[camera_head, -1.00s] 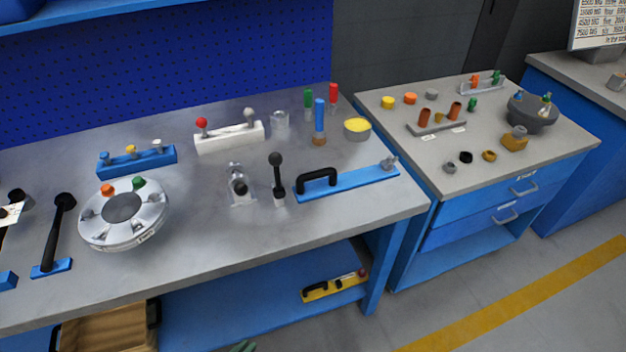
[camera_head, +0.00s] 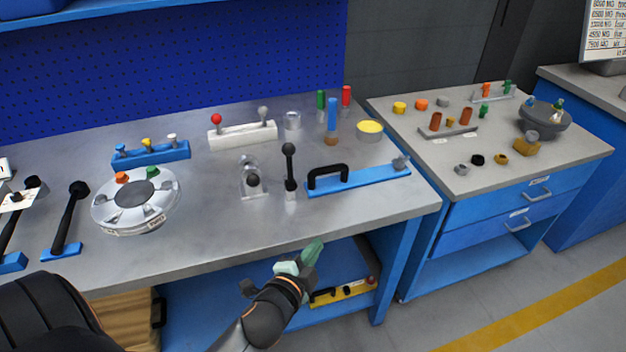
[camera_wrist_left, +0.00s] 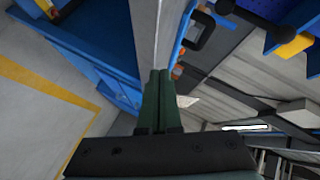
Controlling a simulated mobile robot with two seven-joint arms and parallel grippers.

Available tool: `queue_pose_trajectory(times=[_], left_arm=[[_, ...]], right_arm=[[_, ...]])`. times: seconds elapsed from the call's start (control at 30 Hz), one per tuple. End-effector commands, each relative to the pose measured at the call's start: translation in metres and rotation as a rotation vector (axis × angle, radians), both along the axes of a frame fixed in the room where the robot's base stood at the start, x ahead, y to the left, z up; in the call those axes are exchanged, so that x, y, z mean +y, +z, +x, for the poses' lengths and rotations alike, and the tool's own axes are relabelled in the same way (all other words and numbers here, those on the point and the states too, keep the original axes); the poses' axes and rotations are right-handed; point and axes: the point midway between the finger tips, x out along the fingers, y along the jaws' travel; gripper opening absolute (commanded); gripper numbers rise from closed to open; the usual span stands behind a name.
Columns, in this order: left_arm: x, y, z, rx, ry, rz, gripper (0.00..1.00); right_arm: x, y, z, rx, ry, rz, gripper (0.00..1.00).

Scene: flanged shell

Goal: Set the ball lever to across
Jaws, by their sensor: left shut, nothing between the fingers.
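A black lever with a round ball knob (camera_head: 289,150) stands upright on a small metal base near the middle of the bench. Just left of it is a clear and metallic fitting (camera_head: 252,190) with a dark round knob facing the front. I cannot tell whether that knob belongs to a lever. My left gripper (camera_head: 314,251) has green fingers and is in front of the bench's front edge, below and nearer than the upright lever, touching nothing. Its fingers (camera_wrist_left: 158,85) are together and empty in the left wrist view. My right gripper is not in view.
A blue bar with a black handle (camera_head: 340,182) lies right of the lever. A round silver flanged part (camera_head: 135,215) and a black-handled lever (camera_head: 68,222) on a blue base stand to the left. The bench front edge (camera_head: 350,223) lies between my left gripper and the lever.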

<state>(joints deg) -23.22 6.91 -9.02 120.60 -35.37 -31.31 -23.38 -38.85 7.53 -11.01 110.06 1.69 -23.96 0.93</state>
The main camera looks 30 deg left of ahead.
Motion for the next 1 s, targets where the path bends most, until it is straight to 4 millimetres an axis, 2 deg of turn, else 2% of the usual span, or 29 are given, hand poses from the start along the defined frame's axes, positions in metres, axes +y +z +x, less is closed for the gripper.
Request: queue_pose_trajectory(times=[0.03,0.1,0.2,0.33,0.47,0.77,0.87,1.0], left_arm=[[0.008,0.016,0.011,-0.05,0.01,0.1,0.0],[0.019,0.04,0.02,-0.1,0.03,0.233,0.0],[0.03,0.069,0.027,-0.15,0.065,0.378,0.0],[0.038,0.091,0.03,-0.184,0.097,0.485,0.0],[0.041,0.098,0.03,-0.191,0.109,0.522,0.0],[0.041,0.098,0.031,-0.192,0.109,0.521,0.0],[0.043,0.099,0.036,-0.193,0.108,0.521,0.0],[0.049,0.1,0.052,-0.194,0.108,0.522,0.0]], right_arm=[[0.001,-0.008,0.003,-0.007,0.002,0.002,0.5],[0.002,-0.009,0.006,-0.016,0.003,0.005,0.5],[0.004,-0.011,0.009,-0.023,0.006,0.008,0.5],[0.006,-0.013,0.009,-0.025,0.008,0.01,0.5],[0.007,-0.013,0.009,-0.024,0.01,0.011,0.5],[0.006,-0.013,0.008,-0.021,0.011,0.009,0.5],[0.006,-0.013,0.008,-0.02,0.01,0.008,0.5],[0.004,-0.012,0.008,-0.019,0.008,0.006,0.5]])
